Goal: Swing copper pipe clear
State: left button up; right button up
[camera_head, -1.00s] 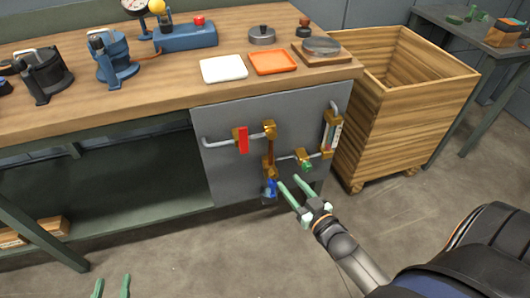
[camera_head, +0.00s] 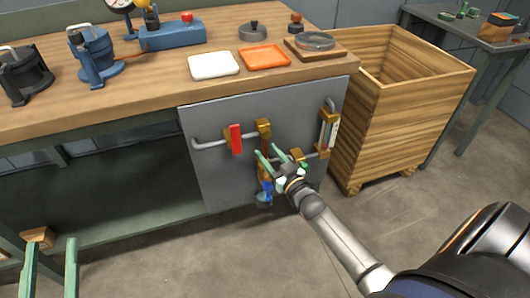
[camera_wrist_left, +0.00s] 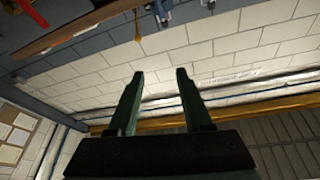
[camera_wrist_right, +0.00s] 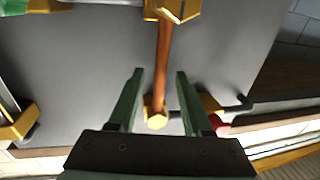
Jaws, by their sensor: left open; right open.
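The copper pipe (camera_wrist_right: 163,65) is a short upright reddish tube on the grey panel (camera_head: 220,180). It runs between two brass fittings, and the upper fitting (camera_head: 263,127) shows in the head view. My right gripper (camera_head: 268,154) is open in front of the pipe and hides much of it. In the right wrist view the pipe passes between the open fingers (camera_wrist_right: 160,74), with a gap on each side; I cannot tell whether the fingers reach around it. My left gripper (camera_head: 50,240) is open and empty at the lower left, away from the panel.
A red-handled valve (camera_head: 236,139) is left of the upper fitting, a blue knob (camera_head: 266,189) lies below, and a gauge fitting (camera_head: 329,130) is at right. The bench top (camera_head: 150,85) overhangs the panel. A wooden crate (camera_head: 410,120) stands close on the right.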

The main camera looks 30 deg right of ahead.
pick_arm(q)
jog(key=shift+s+d+r+m+t+h, duration=0.1)
jog(key=shift+s+r+m+t+h, duration=0.2)
jog(key=shift+r, duration=0.5)
jog(key=shift+s+d+r+m+t+h, duration=0.1)
jog(key=shift+s+r+m+t+h, duration=0.2)
jog(key=shift+r, duration=0.5)
pick_arm(e)
jog(key=shift+w, duration=1.05)
grip_shut()
